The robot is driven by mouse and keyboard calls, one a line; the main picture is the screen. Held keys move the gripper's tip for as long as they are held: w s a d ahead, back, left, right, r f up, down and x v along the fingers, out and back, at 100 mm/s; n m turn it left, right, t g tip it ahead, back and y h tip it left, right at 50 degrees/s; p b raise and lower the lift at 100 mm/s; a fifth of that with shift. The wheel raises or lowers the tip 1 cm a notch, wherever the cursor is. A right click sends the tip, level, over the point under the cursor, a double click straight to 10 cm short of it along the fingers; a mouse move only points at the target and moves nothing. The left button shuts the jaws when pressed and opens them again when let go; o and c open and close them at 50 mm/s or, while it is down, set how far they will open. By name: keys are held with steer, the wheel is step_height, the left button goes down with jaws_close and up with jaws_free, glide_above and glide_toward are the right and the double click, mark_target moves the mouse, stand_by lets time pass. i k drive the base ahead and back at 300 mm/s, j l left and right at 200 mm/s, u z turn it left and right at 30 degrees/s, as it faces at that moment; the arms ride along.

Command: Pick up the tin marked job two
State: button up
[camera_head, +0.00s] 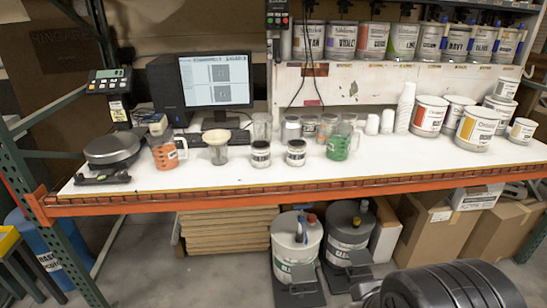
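No label that I can read as job two shows in the head view. Two small dark-lidded containers with black labels, a left one (260,154) and a right one (296,153), stand upright side by side near the bench's front edge; their print is too small to read. Larger white-lidded tins stand at the right of the bench, among them one with a red label (429,116) and one with a yellow label (476,129). My gripper is not in view.
The white bench (390,170) has an orange front beam (300,188). An orange jug (163,152), a green jug (339,143), clear cups and a scale (112,149) stand on it. A monitor (215,82) is behind. Labelled tins line the shelf above. Pails (297,245) stand below.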

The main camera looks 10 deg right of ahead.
mark_target(261, 149)
steer(key=i+j+u, duration=0.35)
steer(key=i, duration=0.75)
steer(key=i+l+u, duration=0.1)
steer(key=i+u, duration=0.25)
steer(key=i, duration=0.75)
steer(key=z, duration=0.25)
steer(key=k+j, duration=0.05)
